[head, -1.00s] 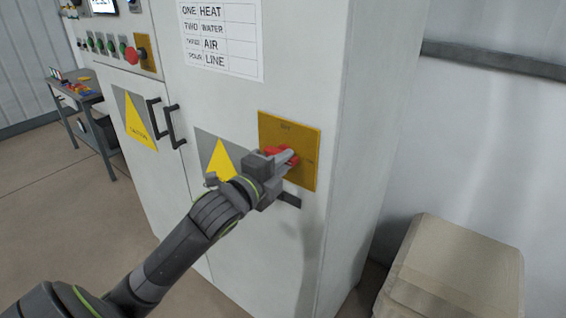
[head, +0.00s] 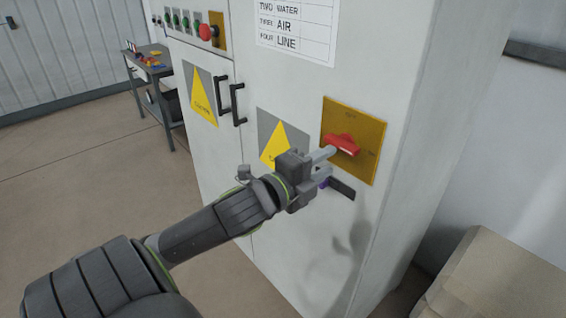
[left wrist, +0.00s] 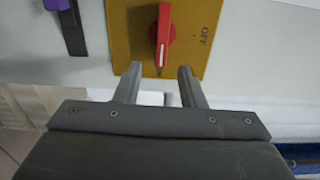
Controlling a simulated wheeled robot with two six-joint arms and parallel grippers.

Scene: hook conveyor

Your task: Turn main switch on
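The main switch is a red rotary handle (head: 343,144) on a yellow plate (head: 366,128) on the grey cabinet's front. It lies roughly level across the plate, crosswise to the "OFF" label's direction. The handle (left wrist: 164,35) also shows in the left wrist view, its narrow end towards my gripper and the "OFF" label to its side. My left gripper (head: 326,163) is just in front of the plate, below and left of the handle. Its fingers (left wrist: 159,75) are open and empty, apart from the handle. My right gripper is out of view.
A black bar with a purple part (head: 342,189) sits just below the plate. Black door handles (head: 231,104) and a red knob (head: 207,32) are further left. A workbench (head: 150,70) stands at the back left, a beige block (head: 485,280) at the lower right.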

